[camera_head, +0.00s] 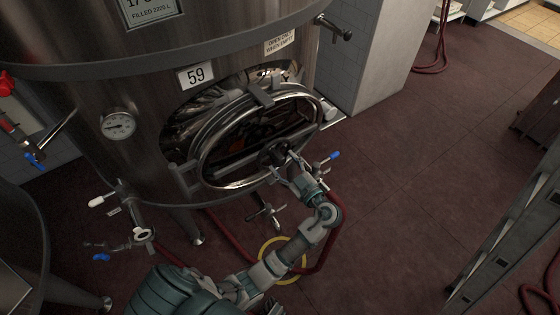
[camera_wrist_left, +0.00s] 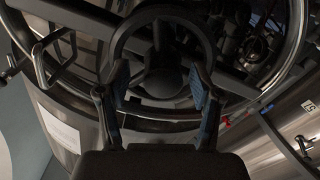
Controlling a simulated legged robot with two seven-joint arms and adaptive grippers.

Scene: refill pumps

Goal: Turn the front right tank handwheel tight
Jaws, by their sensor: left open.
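The handwheel (camera_head: 272,152) is a small dark wheel in the middle of the oval hatch door (camera_head: 205,160), low on the steel tank numbered 59. My left gripper (camera_head: 284,167) is at the handwheel's lower right, partly merging with it in the head view. In the left wrist view, the handwheel's dark ring and hub (camera_wrist_left: 160,62) lie straight ahead. My left gripper's two blue-padded fingers (camera_wrist_left: 160,82) are spread apart, one on each side of the wheel's lower part. I cannot tell whether they touch it. My right gripper is not in view.
A gauge (camera_head: 118,125) and a white-handled valve (camera_head: 97,201) are on the tank's left side. A blue-handled valve (camera_head: 334,155) is just right of my gripper.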

